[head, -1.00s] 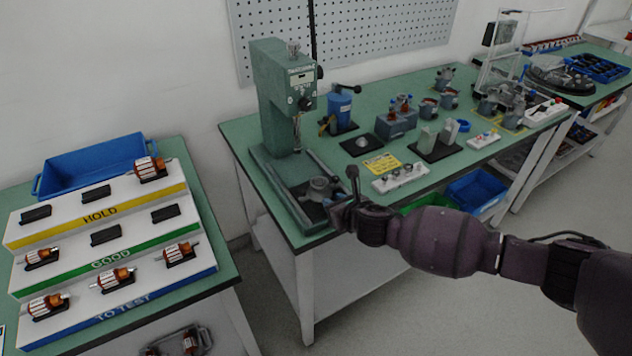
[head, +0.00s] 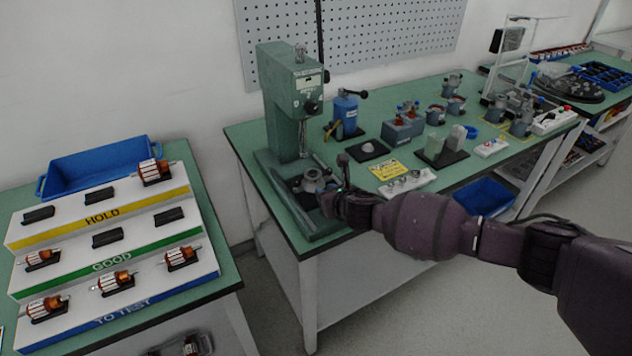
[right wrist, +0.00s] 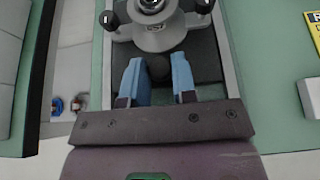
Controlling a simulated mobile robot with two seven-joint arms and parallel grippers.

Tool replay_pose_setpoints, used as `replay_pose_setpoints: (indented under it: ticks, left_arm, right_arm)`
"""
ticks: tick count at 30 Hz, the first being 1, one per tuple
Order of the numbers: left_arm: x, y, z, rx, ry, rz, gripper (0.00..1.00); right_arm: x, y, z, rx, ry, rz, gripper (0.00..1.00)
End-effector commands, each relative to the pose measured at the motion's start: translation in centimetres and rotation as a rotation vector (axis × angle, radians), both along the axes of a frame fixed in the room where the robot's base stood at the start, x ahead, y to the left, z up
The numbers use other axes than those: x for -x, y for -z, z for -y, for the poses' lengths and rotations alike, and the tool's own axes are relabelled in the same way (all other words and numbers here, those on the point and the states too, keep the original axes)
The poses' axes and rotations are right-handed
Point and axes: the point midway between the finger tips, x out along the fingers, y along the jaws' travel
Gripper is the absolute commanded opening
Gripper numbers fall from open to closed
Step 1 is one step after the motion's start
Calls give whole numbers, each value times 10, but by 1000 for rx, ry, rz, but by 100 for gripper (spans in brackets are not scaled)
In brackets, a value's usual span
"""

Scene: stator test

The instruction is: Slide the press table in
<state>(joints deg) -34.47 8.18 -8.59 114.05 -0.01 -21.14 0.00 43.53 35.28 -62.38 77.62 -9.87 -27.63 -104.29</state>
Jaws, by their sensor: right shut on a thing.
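The green press (head: 290,95) stands at the left end of the long bench. Its sliding press table carries a grey round fixture (head: 312,182), below and slightly in front of the press spindle. The fixture also shows at the top of the right wrist view (right wrist: 160,38), with dark-tipped handles at its sides. My right gripper (head: 332,200) is at the front of the press table. My left gripper is not in view.
A yellow label (head: 388,170) and a white block with round parts (head: 408,183) lie right of the press. A blue hand-press-like device (head: 346,112) stands behind. A stepped rack (head: 110,240) with rotors is on the left table. A floor gap separates the two tables.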

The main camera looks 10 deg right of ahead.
Motion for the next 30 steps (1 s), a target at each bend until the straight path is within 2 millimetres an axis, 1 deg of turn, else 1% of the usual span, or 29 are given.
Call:
replay_pose_setpoints:
  ticks: [21, 27, 30]
  left_arm:
    - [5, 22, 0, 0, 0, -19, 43]
    - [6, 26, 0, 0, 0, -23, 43]
    - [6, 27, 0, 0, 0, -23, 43]
  right_arm:
    - [-44, 1, -16, 0, 0, 0, 14]
    - [-53, 1, -19, 1, 0, 1, 14]
    - [-55, 0, -20, 1, 0, 1, 14]
